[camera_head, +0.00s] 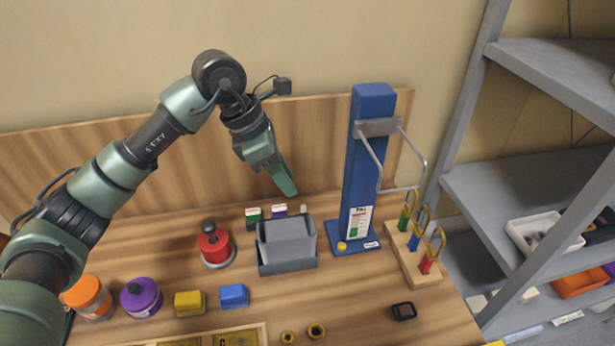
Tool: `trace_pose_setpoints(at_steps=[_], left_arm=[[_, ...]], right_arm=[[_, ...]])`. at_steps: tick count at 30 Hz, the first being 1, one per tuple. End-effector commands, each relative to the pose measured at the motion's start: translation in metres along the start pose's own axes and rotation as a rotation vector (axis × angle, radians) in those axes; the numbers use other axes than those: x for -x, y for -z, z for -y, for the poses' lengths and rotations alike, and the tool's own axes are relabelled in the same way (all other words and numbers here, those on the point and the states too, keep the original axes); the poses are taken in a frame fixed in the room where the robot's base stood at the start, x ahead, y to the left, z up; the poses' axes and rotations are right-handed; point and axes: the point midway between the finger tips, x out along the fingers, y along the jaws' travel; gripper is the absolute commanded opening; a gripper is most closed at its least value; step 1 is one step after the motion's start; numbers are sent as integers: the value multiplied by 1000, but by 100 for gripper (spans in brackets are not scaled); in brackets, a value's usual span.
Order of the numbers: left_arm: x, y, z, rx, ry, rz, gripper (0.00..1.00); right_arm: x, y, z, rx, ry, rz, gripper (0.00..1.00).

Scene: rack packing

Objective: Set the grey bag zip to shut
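A grey open-topped box-like thing (287,262) stands on the wooden bench in the middle; it may be the grey bag. A lighter grey panel (288,236) shows inside its top. I cannot make out a zip or its pull. My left gripper (286,188) is in the air above and behind it, pointing down and to the right. Its green fingers overlap in this view, so their opening is hidden. No object shows between them. My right gripper is out of view.
A blue press (372,160) with a metal handle stands right of the grey thing, beside a wooden padlock block (412,268). A red knobbed item (214,245) stands left. Small blocks, jars and rings line the front. Grey shelving (540,190) is at right.

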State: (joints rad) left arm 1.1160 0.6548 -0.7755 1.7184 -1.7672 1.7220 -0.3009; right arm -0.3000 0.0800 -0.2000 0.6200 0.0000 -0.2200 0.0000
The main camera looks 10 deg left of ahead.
Motion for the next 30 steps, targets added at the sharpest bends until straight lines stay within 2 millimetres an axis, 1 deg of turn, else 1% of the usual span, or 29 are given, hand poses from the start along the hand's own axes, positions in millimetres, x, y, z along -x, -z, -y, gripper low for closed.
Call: trace_pose_setpoints(at_steps=[2,5,12,16,21,28,29,30], left_arm=[[-3,0,0,0,2,-1,28],[-13,0,1,1,4,-1,28],[-51,-1,2,2,5,-1,28],[-68,0,1,2,3,-1,28],[-77,0,1,1,0,1,28],[-78,0,0,1,0,0,28],[-78,0,0,1,0,0,20],[-78,0,0,1,0,0,9]], right_arm=[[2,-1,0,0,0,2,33],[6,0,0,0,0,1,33],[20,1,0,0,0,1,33],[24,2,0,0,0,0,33],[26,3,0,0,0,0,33],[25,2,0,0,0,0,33],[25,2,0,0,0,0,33],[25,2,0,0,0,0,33]])
